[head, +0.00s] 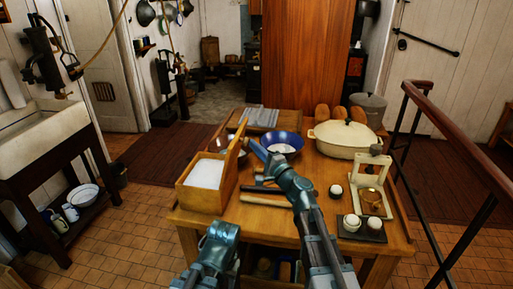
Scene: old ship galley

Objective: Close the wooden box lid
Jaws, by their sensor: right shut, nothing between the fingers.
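The wooden box (203,201) stands at the left front of the wooden table and holds something white (207,174).
A blue bowl (284,138) sits behind my right gripper. A cream lidded pot (345,139) and a cream stand (371,180) are on the right. A rolling-pin-like wooden piece (266,200) lies beside the box. A railing (462,158) runs along the right.

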